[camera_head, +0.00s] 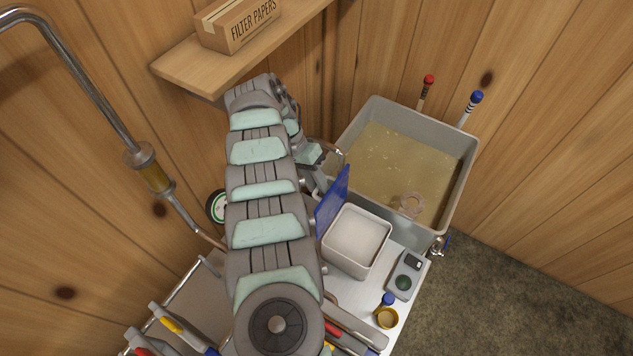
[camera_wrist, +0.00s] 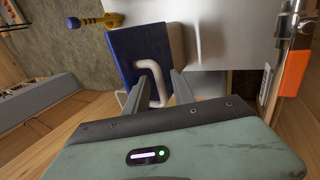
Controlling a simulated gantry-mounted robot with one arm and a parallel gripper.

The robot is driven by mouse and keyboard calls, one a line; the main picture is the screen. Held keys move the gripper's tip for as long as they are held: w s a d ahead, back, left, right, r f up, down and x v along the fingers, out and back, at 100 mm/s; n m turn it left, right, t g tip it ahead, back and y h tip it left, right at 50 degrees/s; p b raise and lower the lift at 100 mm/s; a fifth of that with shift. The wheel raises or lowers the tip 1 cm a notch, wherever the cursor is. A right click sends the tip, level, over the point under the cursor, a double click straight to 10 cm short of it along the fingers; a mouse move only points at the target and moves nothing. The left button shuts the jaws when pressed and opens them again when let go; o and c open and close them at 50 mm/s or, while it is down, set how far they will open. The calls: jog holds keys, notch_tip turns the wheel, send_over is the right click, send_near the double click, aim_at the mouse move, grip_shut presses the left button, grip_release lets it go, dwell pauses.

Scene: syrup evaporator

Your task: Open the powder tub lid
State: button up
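The powder tub (camera_head: 342,261) is a pale box filled with white powder on the white bench, its top uncovered. Its blue lid (camera_head: 333,203) stands roughly upright along the tub's left edge. In the wrist view the lid (camera_wrist: 125,45) fills the upper middle, with a pale looped handle (camera_wrist: 155,72) on its face. My gripper (camera_wrist: 157,80) has its two fingers apart, one on each side of the handle; whether they touch it I cannot tell. In the head view my arm hides most of the gripper, which is just left of the lid.
A grey basin (camera_head: 364,118) of yellowish liquid stands behind the tub. A small device (camera_head: 404,276) and a blue-capped brass item (camera_head: 387,315) lie to the right. A shelf (camera_head: 190,65) with a filter papers box (camera_head: 238,25) overhangs the back left.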

notch_tip(320, 180, up, 20)
jog(key=p, duration=0.1)
dwell(0.8)
dwell(0.4)
